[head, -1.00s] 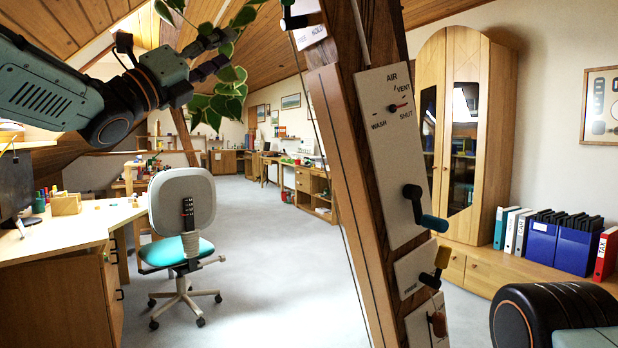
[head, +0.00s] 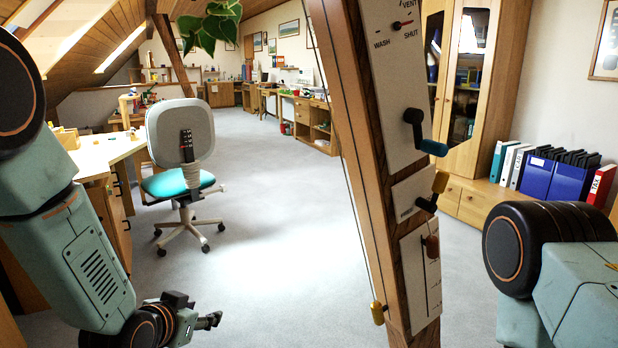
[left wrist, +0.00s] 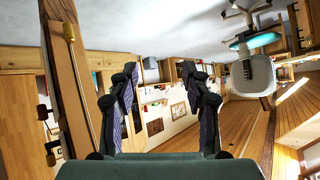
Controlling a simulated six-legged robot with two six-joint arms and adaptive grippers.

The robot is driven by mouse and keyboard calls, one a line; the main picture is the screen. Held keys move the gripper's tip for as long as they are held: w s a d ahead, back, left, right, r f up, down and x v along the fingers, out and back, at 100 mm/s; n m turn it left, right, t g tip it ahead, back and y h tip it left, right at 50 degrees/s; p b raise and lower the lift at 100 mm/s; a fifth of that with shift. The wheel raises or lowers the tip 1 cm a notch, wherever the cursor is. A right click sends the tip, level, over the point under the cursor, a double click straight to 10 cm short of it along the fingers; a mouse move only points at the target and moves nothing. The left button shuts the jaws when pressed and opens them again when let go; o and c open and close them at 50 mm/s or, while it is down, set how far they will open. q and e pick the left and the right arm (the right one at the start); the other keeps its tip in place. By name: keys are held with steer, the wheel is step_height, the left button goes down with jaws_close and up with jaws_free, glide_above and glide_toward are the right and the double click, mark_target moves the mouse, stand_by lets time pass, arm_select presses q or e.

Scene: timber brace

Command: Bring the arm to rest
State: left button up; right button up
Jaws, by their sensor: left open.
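My left gripper (head: 208,321) is low in the head view, left of the timber brace (head: 372,160) and well apart from it. In the left wrist view its two fingers (left wrist: 160,76) are spread, with nothing between them. The brace leans and carries panels. The upper panel has a dial marked WASH, VENT and SHUT and a teal-handled lever (head: 430,147). Below it are a yellow-handled lever (head: 438,182) and a slotted panel with a brown knob (head: 431,246). A yellow pull (head: 378,312) hangs on a cord along the brace. My right gripper is out of view.
An office chair (head: 180,135) with a teal seat stands beside a desk (head: 105,153) at left. Leaves (head: 213,25) hang at the top. A cabinet (head: 465,100) and binders (head: 555,172) are at right. The floor (head: 270,240) between chair and brace is clear.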

arm_select(q)
steer(key=s+f+n+g, duration=0.1)
steer(key=s+f+g, duration=0.2)
steer(key=s, duration=0.9)
steer(key=s+a+f+n+g+y, duration=0.1)
steer(key=s+f+g, duration=0.3)
steer(key=s+f, duration=0.6)
steer(key=s+f+n+g, duration=0.2)
steer(key=s+f, duration=0.5)
steer(key=s, duration=0.8)
steer(key=shift+s+a+g+y, duration=0.3)
steer(key=shift+g+y, duration=0.1)
steer(key=shift+g, duration=0.4)
